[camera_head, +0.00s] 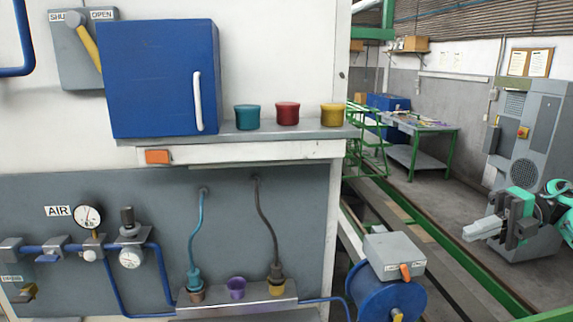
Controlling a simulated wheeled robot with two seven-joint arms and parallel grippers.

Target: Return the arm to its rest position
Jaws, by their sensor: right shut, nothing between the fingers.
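My right gripper (474,231) is at the right side of the head view, with its arm coming in from the right edge. Its pale fingers point left and are shut with nothing between them. It hangs in the open, to the right of the wall panel, and appears apart from everything around it. My left gripper is not in view.
Below are hoses in a socket rail (245,305) and a gauge (88,216).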

